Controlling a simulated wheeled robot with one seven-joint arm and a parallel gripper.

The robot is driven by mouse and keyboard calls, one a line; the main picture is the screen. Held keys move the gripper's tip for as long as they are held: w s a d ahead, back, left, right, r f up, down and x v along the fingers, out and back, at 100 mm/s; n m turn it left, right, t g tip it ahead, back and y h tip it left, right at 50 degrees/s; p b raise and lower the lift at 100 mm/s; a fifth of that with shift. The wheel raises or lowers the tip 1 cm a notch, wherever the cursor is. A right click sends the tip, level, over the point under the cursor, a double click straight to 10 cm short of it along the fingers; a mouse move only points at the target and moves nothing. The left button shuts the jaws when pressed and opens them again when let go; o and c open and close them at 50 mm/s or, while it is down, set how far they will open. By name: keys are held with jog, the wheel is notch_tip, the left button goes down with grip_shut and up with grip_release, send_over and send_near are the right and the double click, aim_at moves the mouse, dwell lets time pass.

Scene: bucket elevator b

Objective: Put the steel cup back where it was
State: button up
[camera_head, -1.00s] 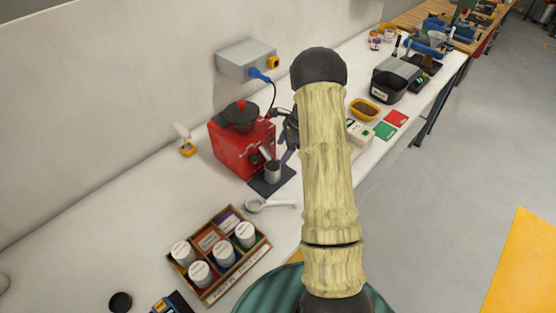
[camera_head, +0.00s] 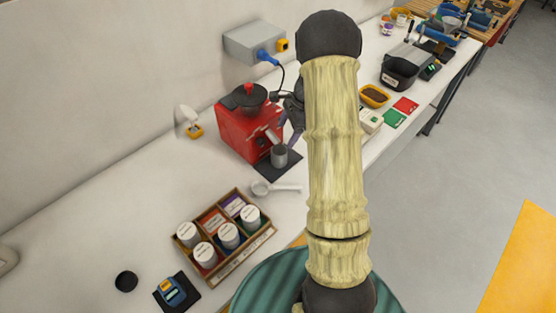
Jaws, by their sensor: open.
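The steel cup (camera_head: 279,157) is a small grey metal cup. It stands upright on a dark mat (camera_head: 265,171) at the front of a red machine (camera_head: 243,130), below its spout. My gripper (camera_head: 297,120) is just right of the machine, above and behind the cup in the picture. It is dark with purplish fingers, open, and apart from the cup. My pale arm hides part of the gripper, so its exact gap is unclear.
A wooden rack (camera_head: 237,262) with several white canisters and a white scoop (camera_head: 263,188) lie in front of the machine. A blue plug and cable run from the grey wall box (camera_head: 252,42). A yellow bowl (camera_head: 374,96) and red and green cards stand right.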

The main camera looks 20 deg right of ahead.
jog(key=s+a+r+n+h, duration=0.1)
jog(key=s+a+r+n, duration=0.2)
jog(key=s+n, duration=0.3)
jog(key=s+a+r+n+t+h, duration=0.1)
jog(key=s+a+r+n, duration=0.2)
jog(key=s+a+n, duration=0.3)
jog(key=s+a+r+n+h, duration=0.1)
jog(key=s+a+r+n, duration=0.3)
jog(key=s+n, duration=0.3)
jog(key=shift+s+a+t, duration=0.3)
jog(key=shift+s+a, duration=0.05)
jog(key=shift+s, duration=0.85)
jog(key=shift+f+b, duration=0.4)
jog(key=shift+b, duration=0.05)
